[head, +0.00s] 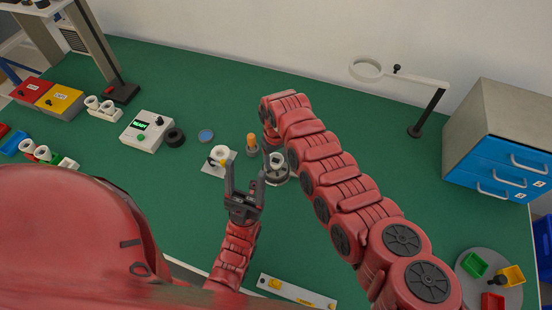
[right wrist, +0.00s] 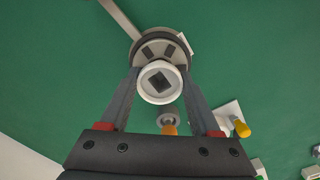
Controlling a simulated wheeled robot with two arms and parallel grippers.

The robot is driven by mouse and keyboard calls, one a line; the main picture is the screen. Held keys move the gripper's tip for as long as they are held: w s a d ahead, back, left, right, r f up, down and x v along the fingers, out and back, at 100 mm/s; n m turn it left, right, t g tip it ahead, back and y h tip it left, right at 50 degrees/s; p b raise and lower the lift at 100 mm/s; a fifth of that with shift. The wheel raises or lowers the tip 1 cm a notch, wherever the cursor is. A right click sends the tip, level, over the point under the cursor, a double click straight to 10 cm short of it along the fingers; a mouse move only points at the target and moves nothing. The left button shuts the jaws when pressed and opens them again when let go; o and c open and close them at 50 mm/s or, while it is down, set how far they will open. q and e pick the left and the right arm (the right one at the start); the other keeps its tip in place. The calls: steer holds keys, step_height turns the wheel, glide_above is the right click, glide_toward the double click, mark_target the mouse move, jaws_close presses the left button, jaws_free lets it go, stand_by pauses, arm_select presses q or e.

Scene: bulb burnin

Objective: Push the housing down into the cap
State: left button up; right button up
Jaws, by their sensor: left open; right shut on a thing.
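The white housing (right wrist: 144,85), a round ring with a dark square opening, sits between the fingers of my right gripper (right wrist: 160,90), which is shut on it. In the head view the housing (head: 277,160) is over a dark round base. In the wrist view a grey disc with dark slots (right wrist: 150,50), seemingly the cap or its holder, lies under and beyond the housing. I cannot tell how deep the housing sits. My left gripper (head: 245,170) is open and empty, its fingers just left of the dark base.
An orange-topped post (head: 252,142) stands close behind the left gripper. A white part on a white card (head: 208,168) lies to its left. A tester box (head: 147,131), black ring (head: 175,137) and blue disc (head: 206,135) are farther left. A magnifier stand (head: 415,131) and drawer cabinet (head: 490,140) stand right.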

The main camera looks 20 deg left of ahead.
steer(key=o, duration=1.4)
step_height(320, 180, up, 18)
steer(key=b, duration=0.3)
steer(key=shift+f+b, duration=0.25)
steer(key=shift+b, duration=0.1)
